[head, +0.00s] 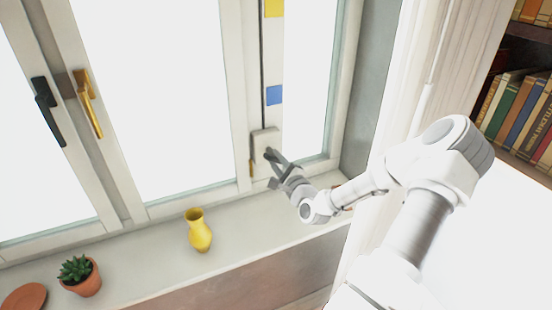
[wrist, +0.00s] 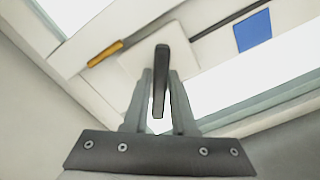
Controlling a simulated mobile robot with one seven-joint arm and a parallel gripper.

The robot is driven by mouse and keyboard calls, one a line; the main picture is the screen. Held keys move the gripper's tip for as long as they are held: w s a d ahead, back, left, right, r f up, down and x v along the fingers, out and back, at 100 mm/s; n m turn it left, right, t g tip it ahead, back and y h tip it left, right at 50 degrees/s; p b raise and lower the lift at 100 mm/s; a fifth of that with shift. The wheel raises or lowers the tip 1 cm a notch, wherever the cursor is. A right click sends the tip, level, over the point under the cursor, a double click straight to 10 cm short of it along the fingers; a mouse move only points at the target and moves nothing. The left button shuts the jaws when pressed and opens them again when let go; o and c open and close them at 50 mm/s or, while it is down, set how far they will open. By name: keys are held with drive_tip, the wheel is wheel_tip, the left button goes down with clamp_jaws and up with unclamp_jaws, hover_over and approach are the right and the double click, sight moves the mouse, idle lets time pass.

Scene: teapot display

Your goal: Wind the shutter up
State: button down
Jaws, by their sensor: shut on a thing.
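A pale winder box (head: 261,138) is mounted low on the right window post; it also shows in the wrist view (wrist: 135,58). A dark crank handle (wrist: 161,65) stands out from the box. My gripper (wrist: 160,100) is shut on the handle, with a finger on each side of it. In the head view my gripper (head: 277,170) is at the front of the box and partly hides it. A thin dark line (head: 262,60) runs up the post above the box. I cannot make out the shutter itself against the bright panes.
Blue (head: 274,95) and yellow (head: 274,8) squares mark the post. Black (head: 47,110) and brass (head: 88,103) window handles are at left. A yellow vase (head: 199,232), potted succulent (head: 80,275) and terracotta dish (head: 24,297) stand on the sill. A bookshelf (head: 520,95) is at right.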

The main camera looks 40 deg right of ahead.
drive_tip(key=shift+m, duration=0.3)
drive_tip(key=c, duration=0.8)
unclamp_jaws()
drive_tip(key=shift+o, duration=0.2)
drive_tip(key=shift+s, duration=0.15)
drive_tip(key=v, duration=1.7)
drive_tip(key=shift+s+d+f, duration=0.1)
